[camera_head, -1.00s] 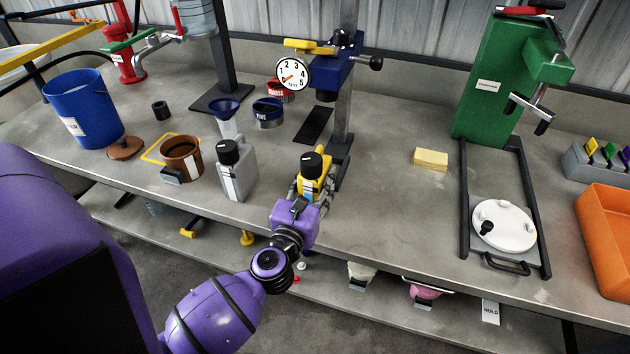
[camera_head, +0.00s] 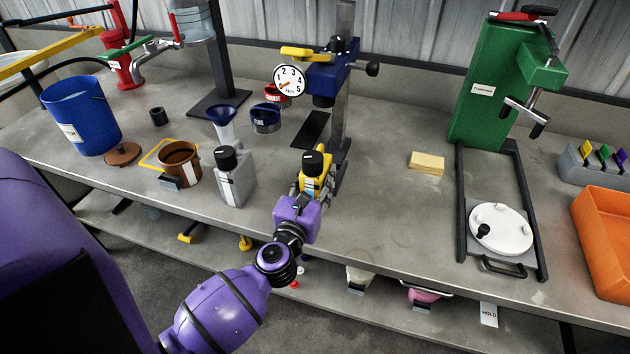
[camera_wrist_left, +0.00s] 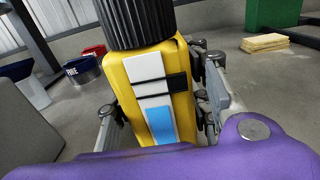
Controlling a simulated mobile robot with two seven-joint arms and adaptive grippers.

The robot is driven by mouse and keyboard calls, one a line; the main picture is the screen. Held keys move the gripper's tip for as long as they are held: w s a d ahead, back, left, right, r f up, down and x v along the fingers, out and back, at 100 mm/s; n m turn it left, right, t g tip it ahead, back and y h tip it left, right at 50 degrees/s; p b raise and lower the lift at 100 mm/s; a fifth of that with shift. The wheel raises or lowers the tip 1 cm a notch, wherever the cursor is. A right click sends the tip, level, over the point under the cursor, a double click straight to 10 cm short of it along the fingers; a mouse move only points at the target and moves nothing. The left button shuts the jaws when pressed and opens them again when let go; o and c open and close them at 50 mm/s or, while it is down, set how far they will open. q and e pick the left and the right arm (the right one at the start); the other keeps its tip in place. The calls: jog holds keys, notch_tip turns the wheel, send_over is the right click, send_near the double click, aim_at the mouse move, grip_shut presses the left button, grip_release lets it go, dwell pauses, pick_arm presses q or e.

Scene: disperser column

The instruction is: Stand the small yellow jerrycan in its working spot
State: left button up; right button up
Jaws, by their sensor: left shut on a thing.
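The small yellow jerrycan (camera_head: 315,169) with a black cap is in my left gripper (camera_head: 311,188) near the front edge of the bench, in front of the blue column stand. In the left wrist view the jerrycan (camera_wrist_left: 118,88) stands between the two fingers, which are shut on its sides; its white and blue label faces the camera. It looks upright; I cannot tell whether its base touches the bench. A yellow square outline (camera_head: 150,156) is on the bench at left, partly covered by a brown pot. My right gripper is not in view.
A grey jerrycan (camera_head: 236,184) and the brown pot (camera_head: 188,172) stand left of my left gripper. The blue stand with a gauge (camera_head: 289,80) rises behind it. A yellow sponge (camera_head: 427,162) lies to the right, with clear bench around it. A green press (camera_head: 490,95) stands farther right.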

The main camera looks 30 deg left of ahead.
aim_at(310, 193)
pick_arm(q)
jog(key=shift+x, duration=1.4)
jog(key=shift+x, duration=2.35)
jog(key=o, duration=1.6)
jog(key=shift+r, duration=0.1)
jog(key=shift+o, duration=0.2)
jog(key=shift+s+f, duration=0.15)
jog(key=shift+f, duration=0.05)
jog(key=v, duration=1.1)
jog(key=shift+s+d+r, duration=0.1)
jog(key=shift+s+r, duration=0.05)
jog(key=shift+s, duration=0.2)
